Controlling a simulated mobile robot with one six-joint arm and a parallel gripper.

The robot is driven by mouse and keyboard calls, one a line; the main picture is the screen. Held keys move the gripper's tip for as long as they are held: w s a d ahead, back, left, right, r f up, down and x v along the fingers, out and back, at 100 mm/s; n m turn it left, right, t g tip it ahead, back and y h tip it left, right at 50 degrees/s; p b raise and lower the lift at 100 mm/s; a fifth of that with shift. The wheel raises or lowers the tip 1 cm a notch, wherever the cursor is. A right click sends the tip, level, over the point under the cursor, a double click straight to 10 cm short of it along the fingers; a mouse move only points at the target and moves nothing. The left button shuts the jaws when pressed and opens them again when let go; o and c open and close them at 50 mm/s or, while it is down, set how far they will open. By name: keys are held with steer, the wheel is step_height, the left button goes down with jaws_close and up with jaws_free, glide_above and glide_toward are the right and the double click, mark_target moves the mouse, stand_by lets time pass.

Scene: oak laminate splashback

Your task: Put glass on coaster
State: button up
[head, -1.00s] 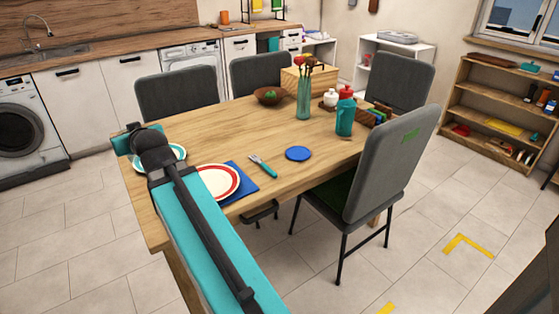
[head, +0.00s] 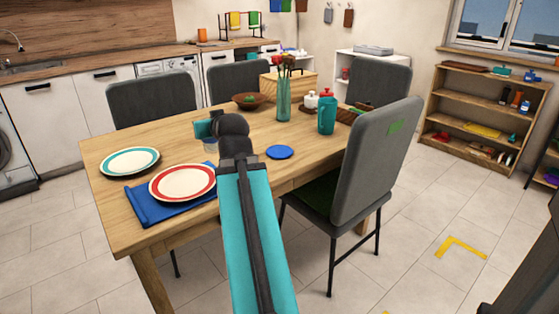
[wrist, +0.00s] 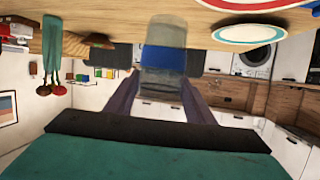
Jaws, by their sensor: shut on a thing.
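My gripper (head: 209,130) is over the table, left of the blue round coaster (head: 280,152). It is shut on a clear glass (head: 210,146), which shows only partly below the gripper in the head view. In the wrist view, which is upside down, the glass (wrist: 165,32) stands between the dark fingers (wrist: 160,60), with a blue band across it. I cannot tell whether its base touches the table. The coaster lies flat and bare on the table, apart from the glass.
A red-rimmed plate (head: 183,182) on a blue cloth (head: 150,210) and a teal-rimmed plate (head: 129,161) lie left. A turquoise bottle (head: 327,116), a flower vase (head: 284,100) and a wooden bowl (head: 246,102) stand beyond the coaster. A grey chair (head: 378,155) is close on the right.

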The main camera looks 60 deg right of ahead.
steer(key=s+d+f+m+h+b, duration=0.1)
steer(key=s+d+b, duration=0.3)
steer(key=s, duration=0.4)
steer(key=s+d+f+m+g+h+b, duration=0.1)
steer(key=s+d+b, duration=0.3)
steer(key=s, duration=0.5)
steer(key=d+f, duration=0.1)
steer(key=d, duration=0.1)
steer(key=shift+s+d+f+g+h, duration=0.15)
steer(key=shift+d+g+h, duration=0.15)
steer(key=w+d+p, duration=0.2)
steer(key=d, duration=0.1)
steer(key=w+d+p, duration=0.1)
steer(key=d, duration=0.1)
steer(key=shift+f+p, duration=0.15)
steer(key=shift+p, duration=0.15)
steer(key=shift+p, duration=0.35)
steer(key=w+d+p, duration=0.1)
steer(key=p, duration=0.7)
steer(key=shift+d, duration=0.15)
steer(key=p, duration=0.6)
steer(key=shift+d, duration=0.25)
